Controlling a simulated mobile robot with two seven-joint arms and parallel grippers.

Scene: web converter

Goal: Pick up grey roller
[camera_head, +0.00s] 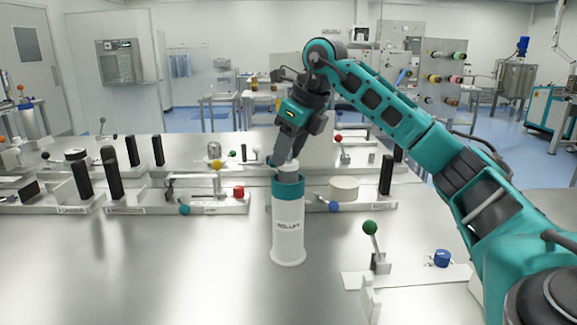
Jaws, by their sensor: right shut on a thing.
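My right gripper (284,163) comes down from above, tilted, and is shut on the pale top end of the roller. The fingertips partly hide that end. I cannot tell whether the roller's flared base touches the table. My left gripper is not in view.
Metal fixtures (125,203) with several black upright handles (112,180) line the back of the table. A cream disc (344,185) sits just right of the roller. A green-knobbed lever (371,229) stands at the front right. The near left table (140,270) is clear.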

